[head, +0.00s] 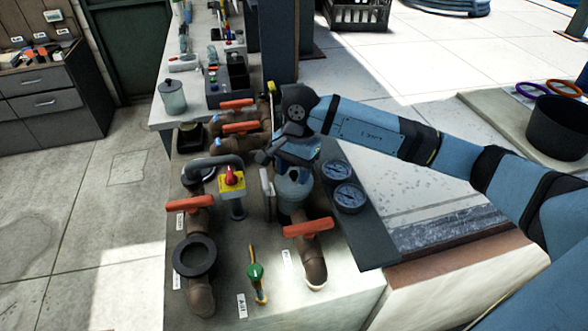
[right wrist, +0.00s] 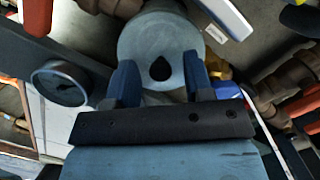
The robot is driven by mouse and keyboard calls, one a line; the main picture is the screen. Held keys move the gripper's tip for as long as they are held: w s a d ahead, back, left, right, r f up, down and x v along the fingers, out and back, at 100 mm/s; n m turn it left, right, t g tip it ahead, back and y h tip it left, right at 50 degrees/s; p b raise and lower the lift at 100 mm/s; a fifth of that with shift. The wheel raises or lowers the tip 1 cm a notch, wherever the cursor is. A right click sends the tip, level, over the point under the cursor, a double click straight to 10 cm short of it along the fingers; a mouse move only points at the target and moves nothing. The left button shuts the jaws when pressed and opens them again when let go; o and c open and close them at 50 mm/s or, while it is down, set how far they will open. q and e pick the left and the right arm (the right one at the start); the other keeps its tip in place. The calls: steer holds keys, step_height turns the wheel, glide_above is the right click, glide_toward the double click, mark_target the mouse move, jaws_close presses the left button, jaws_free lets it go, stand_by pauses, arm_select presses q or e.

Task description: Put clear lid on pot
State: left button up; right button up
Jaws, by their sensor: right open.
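A pale blue-grey round pot (head: 293,200) stands among the brown pipes, below my right gripper (head: 291,172) in the head view. In the right wrist view, a pale round top (right wrist: 160,38) with a dark drop-shaped mark lies just beyond my right gripper (right wrist: 160,78). The two blue fingers stand apart, one on each side of the round top's near edge. I cannot tell whether this top is the clear lid or the pot itself, nor whether the fingers touch it. No separate clear lid can be made out. My left gripper is not in view.
Orange-handled valves (head: 308,228) and a red-knobbed yellow box (head: 231,178) crowd the bench. Two gauges (head: 342,185) stand right of the pot; one shows in the wrist view (right wrist: 60,83). A black ring (head: 195,257) lies front left. A lidded jar (head: 172,97) stands behind.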

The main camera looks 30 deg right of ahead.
steer(key=shift+r+p, duration=0.3)
steer(key=shift+r, duration=0.05)
steer(key=shift+r+p, duration=0.45)
steer(key=shift+p, duration=0.1)
step_height(320, 180, up, 11)
steer(key=d+b, duration=0.1)
steer(key=b, duration=0.2)
steer(key=shift+w+d, duration=0.3)
steer(key=shift+w, duration=0.15)
steer(key=shift+r, duration=0.1)
